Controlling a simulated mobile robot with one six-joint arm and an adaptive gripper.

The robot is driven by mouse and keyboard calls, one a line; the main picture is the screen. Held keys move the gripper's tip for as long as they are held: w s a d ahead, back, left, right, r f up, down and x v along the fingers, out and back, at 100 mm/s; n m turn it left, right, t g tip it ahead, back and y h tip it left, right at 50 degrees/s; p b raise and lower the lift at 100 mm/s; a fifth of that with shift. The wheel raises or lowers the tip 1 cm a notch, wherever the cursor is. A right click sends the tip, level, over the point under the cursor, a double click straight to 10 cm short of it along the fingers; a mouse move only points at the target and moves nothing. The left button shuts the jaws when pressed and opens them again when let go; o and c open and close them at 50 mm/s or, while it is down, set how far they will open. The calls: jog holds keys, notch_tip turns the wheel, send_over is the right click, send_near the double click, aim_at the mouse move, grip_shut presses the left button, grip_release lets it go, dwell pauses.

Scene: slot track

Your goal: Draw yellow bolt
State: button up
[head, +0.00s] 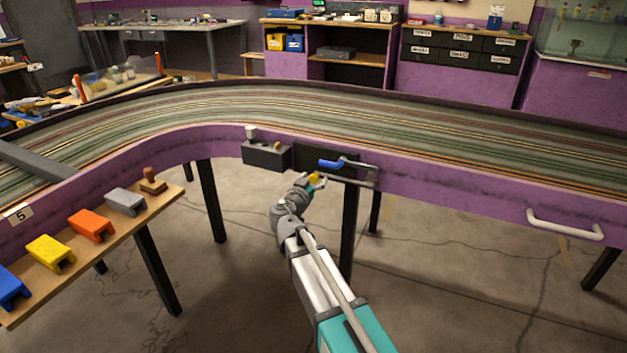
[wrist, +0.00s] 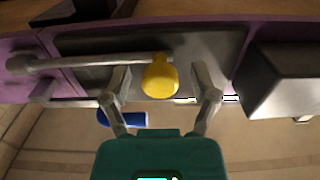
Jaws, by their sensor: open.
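The yellow bolt shows as a rounded yellow knob (wrist: 160,77) on a grey rod (wrist: 95,61), in front of a dark plate on the track's purple side wall. In the head view the yellow knob (head: 315,178) is small and partly hidden by my gripper (head: 318,183). In the wrist view my gripper (wrist: 163,78) is open, with one finger on each side of the knob. Gaps show between the knob and both fingers. A blue handle (head: 330,164) sits just above the knob in the head view; it also shows in the wrist view (wrist: 130,119), partly behind a finger.
A dark box (head: 266,155) juts from the wall left of the plate. A white handle (head: 565,225) is on the wall at right. A wooden shelf (head: 150,205) with coloured blocks and a stamp stands at left. The floor around my arm is clear between black table legs.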

grip_shut()
jog(key=shift+w+a, duration=0.35)
jog(key=shift+a, duration=0.6)
jog(key=shift+w+a, duration=0.3)
jog(key=shift+a, duration=0.65)
jog(key=shift+w+a, duration=0.35)
jog(key=shift+a, duration=0.6)
grip_release()
jog(key=v, duration=1.2)
